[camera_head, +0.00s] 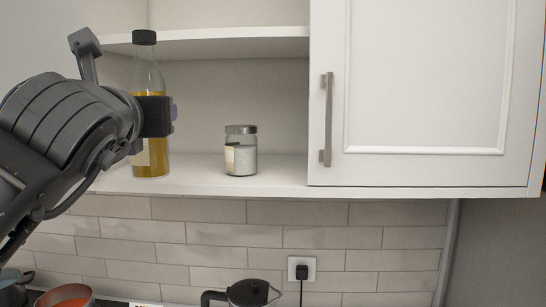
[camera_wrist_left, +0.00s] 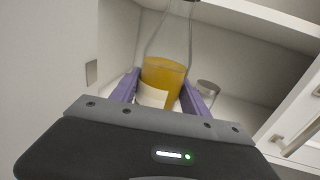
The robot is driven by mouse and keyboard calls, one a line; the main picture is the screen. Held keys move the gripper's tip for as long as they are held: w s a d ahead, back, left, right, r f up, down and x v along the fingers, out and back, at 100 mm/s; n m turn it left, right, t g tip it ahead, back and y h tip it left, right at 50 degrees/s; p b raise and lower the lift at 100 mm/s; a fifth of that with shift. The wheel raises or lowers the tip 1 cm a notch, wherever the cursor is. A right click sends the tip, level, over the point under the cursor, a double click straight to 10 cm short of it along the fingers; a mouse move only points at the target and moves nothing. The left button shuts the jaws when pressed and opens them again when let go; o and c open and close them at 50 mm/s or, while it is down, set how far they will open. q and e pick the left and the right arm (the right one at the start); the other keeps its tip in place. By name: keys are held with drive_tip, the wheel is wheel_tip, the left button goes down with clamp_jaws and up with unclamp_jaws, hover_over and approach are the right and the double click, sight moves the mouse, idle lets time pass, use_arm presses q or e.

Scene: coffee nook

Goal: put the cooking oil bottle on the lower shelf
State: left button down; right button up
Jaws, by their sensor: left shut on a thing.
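The cooking oil bottle (camera_head: 151,165) is clear with yellow oil, a dark cap and a pale label. It is upright at the left end of the lower shelf (camera_head: 206,187), its base at the shelf board; I cannot tell whether it touches. My left gripper (camera_head: 160,115) is shut on the bottle around its middle. In the left wrist view the bottle (camera_wrist_left: 165,72) is between the two purple finger pads of the left gripper (camera_wrist_left: 160,96). The bottle's cap is out of that view. My right gripper is not in view.
A glass jar (camera_head: 241,155) with a metal lid stands on the lower shelf to the right of the bottle. An upper shelf (camera_head: 230,40) runs above. A shut cabinet door (camera_head: 425,90) is at right.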

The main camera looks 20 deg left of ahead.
use_arm(q)
drive_tip(key=shift+r, duration=0.1)
drive_tip(key=p+x, duration=0.5)
drive_tip(key=x, duration=1.3)
drive_tip(key=shift+p, duration=0.35)
drive_tip(key=shift+d, duration=0.1)
wheel_tip(320, 180, down, 4)
drive_tip(key=shift+r+b, duration=0.25)
drive_tip(key=shift+b, duration=0.2)
drive_tip(key=shift+f, duration=0.1)
